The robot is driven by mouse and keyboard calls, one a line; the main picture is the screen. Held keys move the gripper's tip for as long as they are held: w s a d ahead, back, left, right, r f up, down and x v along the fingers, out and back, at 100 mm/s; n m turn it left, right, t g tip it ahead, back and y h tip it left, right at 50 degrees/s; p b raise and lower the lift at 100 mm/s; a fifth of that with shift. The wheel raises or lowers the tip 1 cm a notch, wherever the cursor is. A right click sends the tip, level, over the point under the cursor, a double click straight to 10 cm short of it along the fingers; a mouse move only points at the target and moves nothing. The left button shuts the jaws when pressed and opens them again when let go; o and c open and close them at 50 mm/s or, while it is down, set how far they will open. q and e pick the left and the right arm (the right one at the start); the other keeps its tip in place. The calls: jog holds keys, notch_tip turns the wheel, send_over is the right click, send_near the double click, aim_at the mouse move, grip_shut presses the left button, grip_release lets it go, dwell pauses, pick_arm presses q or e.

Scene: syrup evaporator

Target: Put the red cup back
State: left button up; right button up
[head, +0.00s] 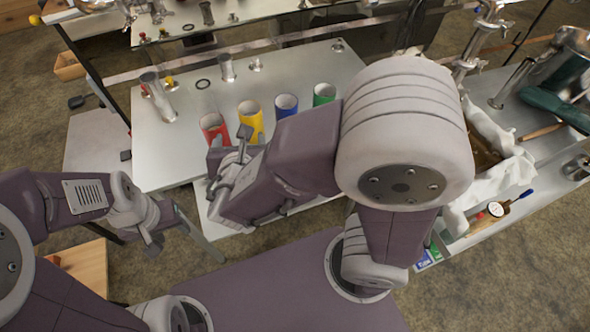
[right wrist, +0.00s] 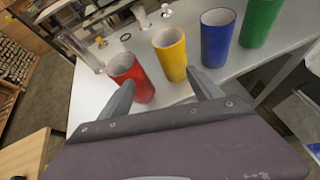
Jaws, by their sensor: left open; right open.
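The red cup (head: 213,128) stands upright near the front edge of the metal table, at the left end of a row of cups. It also shows in the right wrist view (right wrist: 131,76), where my left-hand finger covers part of its side. My right gripper (head: 229,148) is open and close in front of the red and yellow cups. In the right wrist view its fingers (right wrist: 162,92) are spread and hold nothing; I cannot tell whether one touches the red cup. My left gripper (head: 150,228) is open and empty, low in front of the table's left part.
Beside the red cup stand a yellow cup (head: 250,117), a blue cup (head: 286,105) and a green cup (head: 324,94). Metal cylinders (head: 157,96) stand behind to the left. A cluttered bench (head: 548,150) is at right. The table's left front is clear.

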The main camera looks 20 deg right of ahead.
jog(key=s+d+f+m+g+y, duration=0.1)
jog(key=s+d+f+m+g, duration=0.4)
jog(key=m, duration=1.1)
jog(key=s+d+f+m+g+y, duration=0.1)
jog(key=s+d+f+m+g, duration=0.3)
jog(key=m, duration=1.3)
jog(key=d+f+g, duration=0.1)
jog(key=d+f, duration=0.2)
jog(key=d, duration=0.2)
jog(key=shift+s+f+g, duration=0.15)
jog(key=shift+s+g, duration=0.25)
notch_tip(320, 180, up, 8)
jog(key=p, duration=0.8)
